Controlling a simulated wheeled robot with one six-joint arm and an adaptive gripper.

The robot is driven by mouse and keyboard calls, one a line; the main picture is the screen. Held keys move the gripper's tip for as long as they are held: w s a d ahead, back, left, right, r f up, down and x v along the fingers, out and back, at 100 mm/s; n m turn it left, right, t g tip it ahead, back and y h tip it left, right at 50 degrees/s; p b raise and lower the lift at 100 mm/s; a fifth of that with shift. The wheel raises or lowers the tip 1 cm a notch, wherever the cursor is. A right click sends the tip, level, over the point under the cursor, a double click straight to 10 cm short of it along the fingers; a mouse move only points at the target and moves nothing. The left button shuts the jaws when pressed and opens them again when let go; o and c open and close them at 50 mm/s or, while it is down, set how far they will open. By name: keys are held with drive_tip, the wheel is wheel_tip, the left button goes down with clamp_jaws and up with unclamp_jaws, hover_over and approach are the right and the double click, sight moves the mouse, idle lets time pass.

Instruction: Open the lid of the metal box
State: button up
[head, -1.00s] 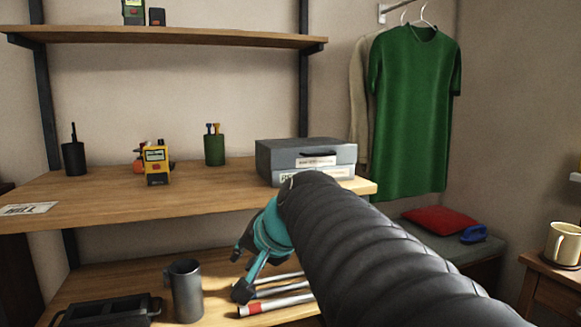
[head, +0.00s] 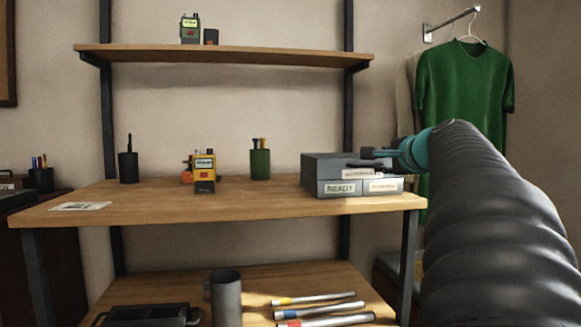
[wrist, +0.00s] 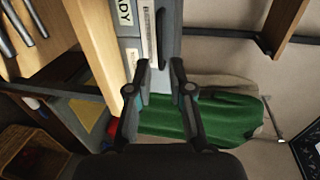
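The grey metal box (head: 316,181) sits at the right end of the middle wooden shelf with its lid down. Its front carries a READY label (head: 340,188) and other pale labels. My gripper (head: 367,160) is at the box's upper right front, close to the dark handle on the lid. In the wrist view, the box (wrist: 131,42) is at the top centre, with the dark handle (wrist: 160,28) just ahead of the gap between my fingertips (wrist: 160,64). The fingers are apart with nothing clearly held. I cannot tell whether they touch the box.
The middle shelf (head: 230,207) also holds a yellow radio (head: 204,175), a green pen cup (head: 260,164) and a black cup (head: 128,167). A dark mug (head: 227,300) and metal tubes (head: 318,299) are on the lower shelf. A green shirt (head: 465,90) hangs behind my arm.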

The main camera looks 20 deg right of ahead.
sight(366, 165)
drive_tip(key=x, duration=0.9)
drive_tip(key=shift+w+f, duration=0.15)
drive_tip(key=shift+w, duration=0.2)
clamp_jaws()
